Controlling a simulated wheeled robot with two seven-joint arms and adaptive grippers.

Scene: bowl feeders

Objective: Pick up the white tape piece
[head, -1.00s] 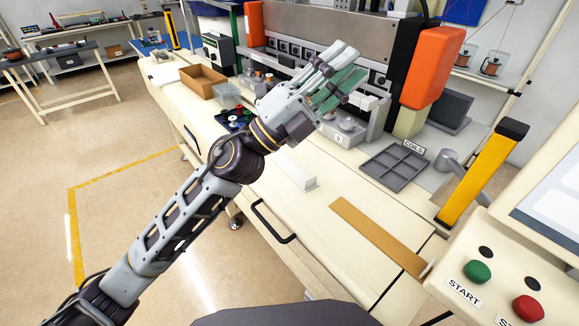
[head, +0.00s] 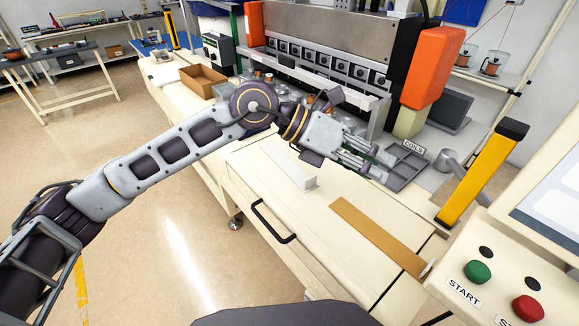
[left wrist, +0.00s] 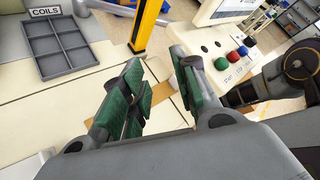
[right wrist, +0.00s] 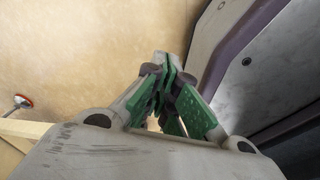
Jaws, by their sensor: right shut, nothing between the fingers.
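A small white piece (head: 427,269) shows at the near right end of the brown strip (head: 375,236) on the bench; I cannot tell for sure that it is the tape. My left gripper (head: 386,170) is above the bench, beyond the strip and close to the grey coil tray (head: 413,163). In the left wrist view my left gripper (left wrist: 155,60) has its green-padded fingers apart with nothing between them. Part of the brown strip (left wrist: 178,102) shows behind them. My right gripper (right wrist: 167,62) is shut and empty, over the floor, and out of the head view.
A long white bar (head: 290,166) lies on the bench left of the strip. The button box (head: 500,290) and yellow post (head: 483,175) stand at the right. The press (head: 330,50) and its orange side cover (head: 432,66) stand behind. The bench front is largely clear.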

